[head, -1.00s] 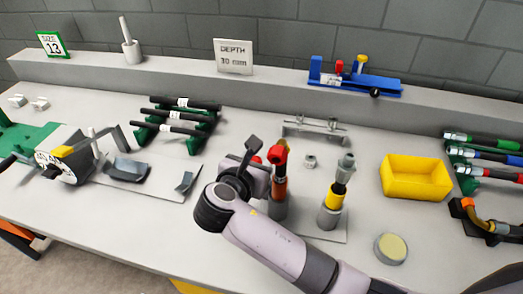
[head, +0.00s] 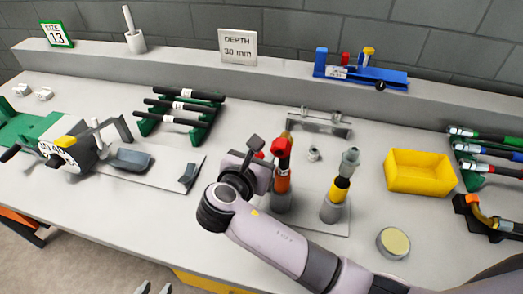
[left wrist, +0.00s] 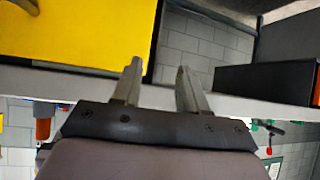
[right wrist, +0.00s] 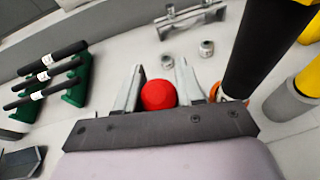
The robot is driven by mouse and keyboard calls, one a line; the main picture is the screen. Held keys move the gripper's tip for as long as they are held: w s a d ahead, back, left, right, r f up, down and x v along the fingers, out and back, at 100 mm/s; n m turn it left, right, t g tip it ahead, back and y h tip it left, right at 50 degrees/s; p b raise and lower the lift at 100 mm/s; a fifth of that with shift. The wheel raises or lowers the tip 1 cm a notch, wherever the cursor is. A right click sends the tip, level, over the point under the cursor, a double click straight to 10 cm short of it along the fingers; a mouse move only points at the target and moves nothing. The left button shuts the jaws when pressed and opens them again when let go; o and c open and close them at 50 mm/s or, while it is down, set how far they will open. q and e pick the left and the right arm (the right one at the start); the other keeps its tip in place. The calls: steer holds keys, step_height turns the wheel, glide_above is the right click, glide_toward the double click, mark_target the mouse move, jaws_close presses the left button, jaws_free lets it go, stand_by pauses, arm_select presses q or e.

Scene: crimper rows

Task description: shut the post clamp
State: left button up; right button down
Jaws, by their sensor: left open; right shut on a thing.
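The post clamp's red knob (right wrist: 158,95) sits between the fingers of my right gripper (right wrist: 160,68), which is shut on it. In the head view, the gripper is beside the left post (head: 281,190), which has a grey base, an orange-red band and a red top. My own wrist hides most of the clamp lever and the fingers there. A black upright part (right wrist: 262,50) stands close to the right finger. My left gripper (head: 155,287) shows only its fingertips at the bottom edge of the head view. In the left wrist view (left wrist: 158,75) it is open and empty.
A second post (head: 336,200) with a yellow band stands right of the first. A yellow bin (head: 420,187) and a round pad (head: 393,242) lie farther right. Black bars on green racks (head: 148,127) stand left. A yellow panel (left wrist: 75,35) is near my left gripper.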

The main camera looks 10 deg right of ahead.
steer(key=shift+s+a+f+t+h, duration=0.25)
steer(key=shift+s+t+h, duration=0.1)
steer(key=shift+s+t, duration=0.2)
steer(key=shift+s+a+f+t+h, duration=0.2)
steer(key=shift+s+t+h, duration=0.2)
steer(key=shift+t, duration=0.25)
steer(key=shift+s+a+f+m+t+h+b, duration=0.15)
steer(key=shift+s+a+f+t+h+b, duration=0.15)
steer(key=shift+s+t+h+b, duration=0.4)
steer(key=shift+s+a+f+m+t+h+b, duration=0.2)
steer(key=shift+s+t+b, duration=0.3)
steer(key=shift+t+b, duration=0.5)
steer(key=c, duration=1.1)
jaws_free()
steer(key=shift+f, duration=0.15)
